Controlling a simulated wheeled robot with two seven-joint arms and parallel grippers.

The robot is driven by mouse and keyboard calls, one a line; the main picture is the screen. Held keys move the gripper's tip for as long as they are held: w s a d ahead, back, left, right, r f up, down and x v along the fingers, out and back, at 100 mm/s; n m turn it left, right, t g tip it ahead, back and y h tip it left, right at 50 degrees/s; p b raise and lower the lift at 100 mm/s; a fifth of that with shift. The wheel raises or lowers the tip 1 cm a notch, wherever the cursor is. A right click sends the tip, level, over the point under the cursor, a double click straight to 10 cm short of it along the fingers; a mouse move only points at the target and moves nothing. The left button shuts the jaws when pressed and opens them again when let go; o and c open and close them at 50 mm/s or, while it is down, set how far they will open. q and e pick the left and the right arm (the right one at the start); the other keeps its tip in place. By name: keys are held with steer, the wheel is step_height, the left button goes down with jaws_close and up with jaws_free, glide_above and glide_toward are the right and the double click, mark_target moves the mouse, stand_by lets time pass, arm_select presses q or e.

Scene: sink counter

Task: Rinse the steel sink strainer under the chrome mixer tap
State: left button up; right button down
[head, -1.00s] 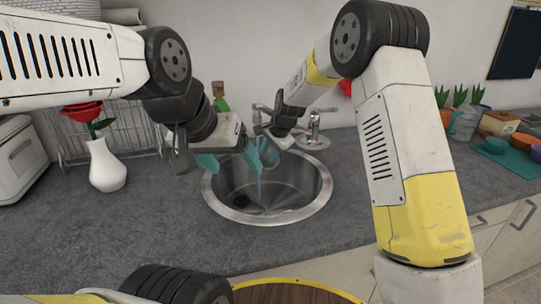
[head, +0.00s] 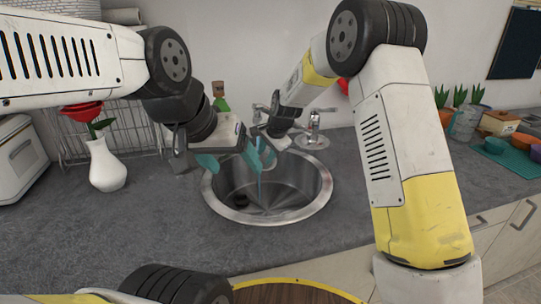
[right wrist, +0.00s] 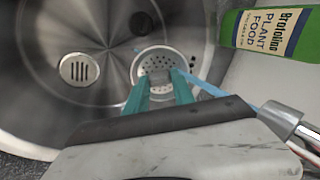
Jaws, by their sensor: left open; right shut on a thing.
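The steel strainer (right wrist: 158,58), a round perforated disc, is held between the teal fingertips of my right gripper (right wrist: 160,80) over the sink. A thin blue water stream (right wrist: 205,92) runs from the chrome mixer tap (right wrist: 284,122) to the strainer's edge in the right wrist view. The tap (head: 314,128) stands behind the sink in the head view. My left gripper (head: 229,160) is open, with fingers apart, above the sink's left rim, close beside the right gripper (head: 268,152).
The round steel sink (head: 318,203) has a slotted drain (right wrist: 78,69). A green plant-food bottle (right wrist: 268,34) stands by the rim. A white vase (head: 107,168) with a red flower and a wire rack are at left. Bowls on a teal mat (head: 515,161) are at right.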

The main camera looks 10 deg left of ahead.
steer(key=s+d, duration=0.5)
steer(key=s, duration=0.1)
stand_by(0.6)
steer(key=shift+s, duration=0.1)
stand_by(1.0)
steer(key=s+d+r, duration=0.3)
steer(key=r, duration=0.1)
steer(key=shift+s, duration=0.4)
stand_by(0.3)
